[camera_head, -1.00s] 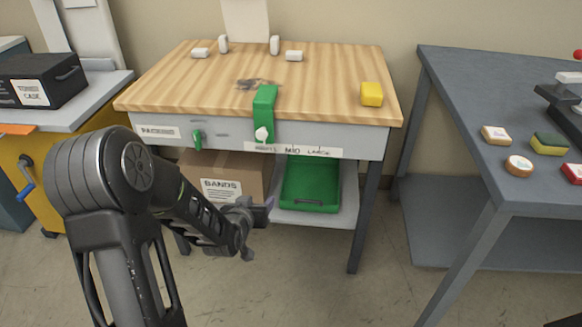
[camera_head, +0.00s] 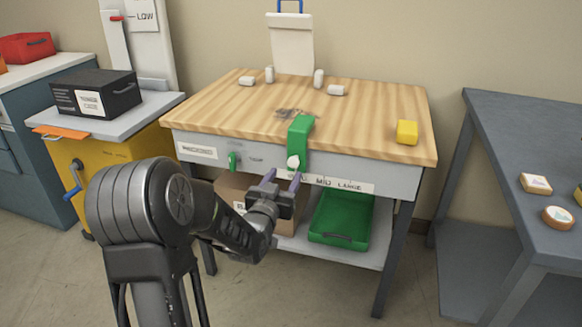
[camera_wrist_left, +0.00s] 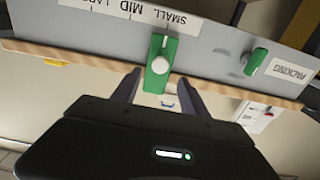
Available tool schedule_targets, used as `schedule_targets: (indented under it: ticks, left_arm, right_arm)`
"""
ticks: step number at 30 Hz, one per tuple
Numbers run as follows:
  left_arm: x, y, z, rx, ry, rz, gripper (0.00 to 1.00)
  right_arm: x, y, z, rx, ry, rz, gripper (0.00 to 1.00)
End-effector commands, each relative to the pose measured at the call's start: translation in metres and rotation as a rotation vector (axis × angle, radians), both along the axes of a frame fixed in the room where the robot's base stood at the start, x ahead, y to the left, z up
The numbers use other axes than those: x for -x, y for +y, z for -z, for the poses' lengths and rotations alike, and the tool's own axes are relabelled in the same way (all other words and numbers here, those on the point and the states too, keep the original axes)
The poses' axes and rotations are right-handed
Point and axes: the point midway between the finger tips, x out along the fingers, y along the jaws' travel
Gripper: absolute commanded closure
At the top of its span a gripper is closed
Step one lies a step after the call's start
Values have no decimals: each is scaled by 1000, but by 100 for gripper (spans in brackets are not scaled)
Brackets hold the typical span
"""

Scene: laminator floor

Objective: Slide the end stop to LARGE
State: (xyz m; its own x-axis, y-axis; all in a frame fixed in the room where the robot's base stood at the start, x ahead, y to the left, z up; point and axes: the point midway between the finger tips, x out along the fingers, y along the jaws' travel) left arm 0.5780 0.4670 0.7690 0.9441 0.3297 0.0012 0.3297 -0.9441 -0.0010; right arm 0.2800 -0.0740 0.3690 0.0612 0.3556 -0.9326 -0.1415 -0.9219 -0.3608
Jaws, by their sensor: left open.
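The green end stop (camera_head: 300,138) is a tall block on the packing bench's front edge, with a white knob (camera_head: 293,162) on its front. In the left wrist view, the end stop (camera_wrist_left: 157,80) stands by the SMALL word of the white scale strip (camera_wrist_left: 130,10). In the head view, MID and LARGE show to its right on the strip (camera_head: 345,186), and my gripper covers part of SMALL. My left gripper (camera_head: 282,178) is open and empty just below and in front of the knob. In the left wrist view its fingers point at the stop from both sides. My right gripper is out of view.
A small green latch (camera_head: 233,160) sits left on the bench front by the PACKING label. A green tray (camera_head: 340,222) and a cardboard box (camera_head: 232,190) are on the shelf below. A yellow block (camera_head: 407,132) and several white pieces lie on the wooden top (camera_head: 360,115).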

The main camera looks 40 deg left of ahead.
Motion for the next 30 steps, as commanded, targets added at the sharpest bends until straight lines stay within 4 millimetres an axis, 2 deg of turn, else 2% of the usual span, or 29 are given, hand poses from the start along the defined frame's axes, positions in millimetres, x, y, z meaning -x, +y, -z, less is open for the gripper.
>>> schedule_targets:
  ticks: [6,10,15,21,30]
  left_arm:
    - [-33,11,1,0,1,1,48]
    - [-49,16,1,1,2,1,48]
    - [-57,19,1,1,1,1,48]
    - [-57,19,0,1,1,1,48]
    - [-57,19,0,1,1,0,71]
  right_arm:
    - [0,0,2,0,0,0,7]
    - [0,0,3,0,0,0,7]
    - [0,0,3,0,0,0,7]
    - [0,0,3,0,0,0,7]
    - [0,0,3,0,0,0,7]
